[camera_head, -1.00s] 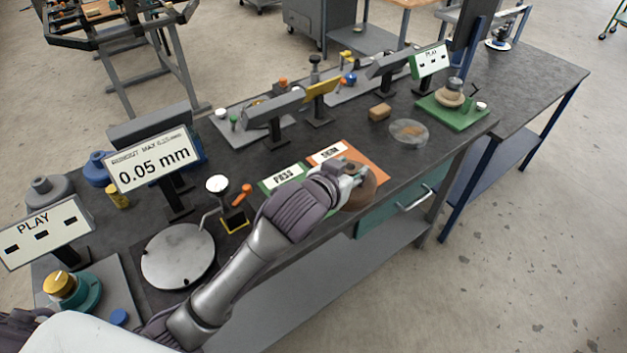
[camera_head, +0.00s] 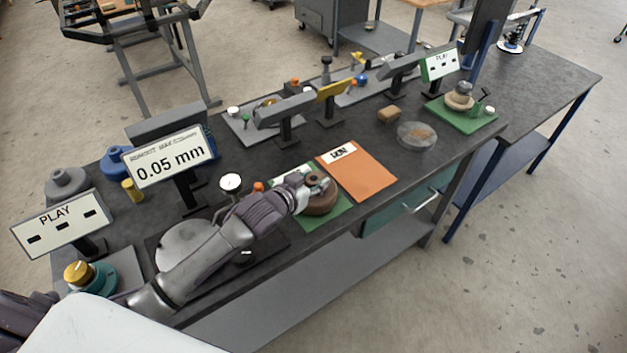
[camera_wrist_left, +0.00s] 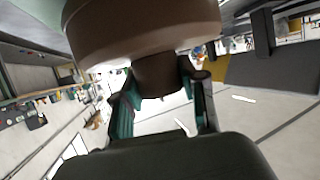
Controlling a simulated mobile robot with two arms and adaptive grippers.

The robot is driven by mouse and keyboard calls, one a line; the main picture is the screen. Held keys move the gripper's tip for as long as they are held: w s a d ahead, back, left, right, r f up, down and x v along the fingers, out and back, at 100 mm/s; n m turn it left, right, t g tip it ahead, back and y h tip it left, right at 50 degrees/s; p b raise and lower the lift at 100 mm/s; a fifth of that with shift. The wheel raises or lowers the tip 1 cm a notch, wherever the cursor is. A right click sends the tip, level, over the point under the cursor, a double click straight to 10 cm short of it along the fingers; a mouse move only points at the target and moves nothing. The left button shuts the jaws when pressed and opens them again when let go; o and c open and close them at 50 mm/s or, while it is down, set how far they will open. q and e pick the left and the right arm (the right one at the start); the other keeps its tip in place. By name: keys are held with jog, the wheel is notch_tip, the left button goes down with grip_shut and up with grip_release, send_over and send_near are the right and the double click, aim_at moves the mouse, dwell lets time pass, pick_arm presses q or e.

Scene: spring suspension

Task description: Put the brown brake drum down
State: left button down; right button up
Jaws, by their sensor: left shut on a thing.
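The brown brake drum (camera_head: 324,203) is at the front part of the green PASS mat (camera_head: 343,213); I cannot tell whether it touches the mat or hangs just above it. My left gripper (camera_head: 312,184) is shut on the drum's raised hub from above and hides part of the drum and the PASS label. In the left wrist view the drum (camera_wrist_left: 140,28) fills the top, with its narrow hub between the two fingers (camera_wrist_left: 160,90). The orange mat (camera_head: 365,176) lies bare to the right. My right gripper is not in view.
A round grey plate (camera_head: 185,243) lies under my left arm, with a dial gauge (camera_head: 230,183) behind it. The 0.05 mm sign (camera_head: 170,160) stands at the left. A clear round dish (camera_head: 416,135) and a tan block (camera_head: 388,114) lie beyond the orange mat.

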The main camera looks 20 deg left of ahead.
pick_arm(q)
jog(key=shift+w+f, duration=0.1)
jog(key=shift+f, duration=0.25)
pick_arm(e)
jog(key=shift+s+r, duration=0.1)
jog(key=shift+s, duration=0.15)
pick_arm(q)
jog(key=c, duration=0.6)
grip_release()
jog(key=shift+f, duration=0.25)
jog(key=shift+c, duration=0.2)
jog(key=shift+r, duration=0.2)
jog(key=b+v, duration=0.1)
jog(key=v, duration=1.1)
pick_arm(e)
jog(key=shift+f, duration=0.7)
pick_arm(q)
jog(key=shift+f, duration=0.15)
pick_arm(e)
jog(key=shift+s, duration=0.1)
